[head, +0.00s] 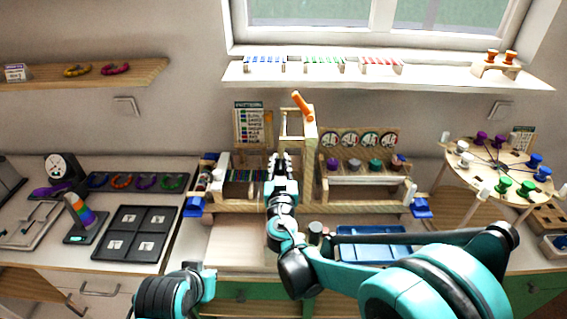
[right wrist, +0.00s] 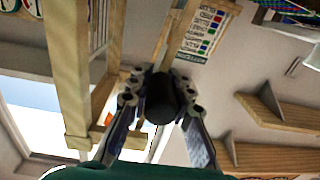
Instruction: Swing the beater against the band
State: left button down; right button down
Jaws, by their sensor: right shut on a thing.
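The wooden bead loom (head: 345,207) stands on the worktop in the middle of the head view. Dark, coloured threads of the band (head: 246,176) show at its left, beside my right gripper. An upright wooden frame with an orange handle (head: 302,106) rises behind the gripper. My right gripper (head: 282,160) points away from me at the loom. In the right wrist view, its fingers (right wrist: 161,92) are shut on a black cylindrical grip (right wrist: 161,105) by a wooden bar, seemingly the beater's. The gripper hides where the beater meets the band. My left gripper is out of view.
A pattern card (head: 253,126) stands behind the loom. A board of dials (head: 360,141) stands to the right. A round peg board (head: 497,170) stands further right. A black tray (head: 137,233) lies left, and a blue tray (head: 373,240) lies in front of the loom.

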jog(key=shift+a+r+m, duration=0.1)
jog(key=shift+a+m, duration=0.35)
jog(key=shift+m, duration=0.25)
